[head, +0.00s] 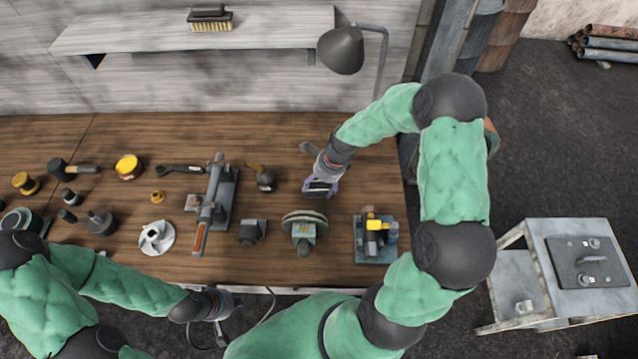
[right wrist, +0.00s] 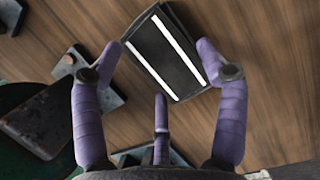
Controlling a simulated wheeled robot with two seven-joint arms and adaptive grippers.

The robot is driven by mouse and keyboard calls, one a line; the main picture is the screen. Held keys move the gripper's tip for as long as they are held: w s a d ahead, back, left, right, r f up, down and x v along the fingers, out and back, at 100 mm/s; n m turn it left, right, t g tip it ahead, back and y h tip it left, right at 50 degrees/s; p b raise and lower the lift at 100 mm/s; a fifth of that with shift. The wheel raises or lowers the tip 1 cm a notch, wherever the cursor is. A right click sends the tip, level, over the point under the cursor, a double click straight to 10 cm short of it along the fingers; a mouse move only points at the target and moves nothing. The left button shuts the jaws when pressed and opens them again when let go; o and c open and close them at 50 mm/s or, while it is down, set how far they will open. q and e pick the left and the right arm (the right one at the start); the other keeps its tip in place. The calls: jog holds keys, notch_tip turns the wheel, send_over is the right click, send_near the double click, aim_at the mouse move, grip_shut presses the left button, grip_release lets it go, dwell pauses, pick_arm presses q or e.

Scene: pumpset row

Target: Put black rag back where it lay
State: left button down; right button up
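The black rag (right wrist: 165,52) is a dark, flat, folded piece with two white stripes on the wooden tabletop, large in the right wrist view. In the head view it shows as a small dark and light patch (head: 319,189), partly covered by my right gripper (head: 318,184). My right gripper's purple fingers (right wrist: 160,70) are spread apart. Two tips flank the rag and the third is by its lower end; I see no firm grip on it. My left gripper (head: 226,304) is low beside the table's front edge, and its fingers are too small to read.
A round-plated pump part (head: 304,226) stands in front of my right gripper, with a yellow-topped fixture (head: 375,236) to its right. A grey clamp (head: 212,200) and a white impeller (head: 157,238) are further left. A lamp (head: 342,50) overhangs the back.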

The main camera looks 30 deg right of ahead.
jog(key=shift+o, duration=0.9)
jog(key=shift+r, duration=0.3)
jog(key=p+v, duration=0.2)
jog(key=v, duration=0.9)
jog(key=shift+d+r, duration=0.2)
jog(key=shift+r, duration=0.1)
jog(key=shift+s, duration=0.1)
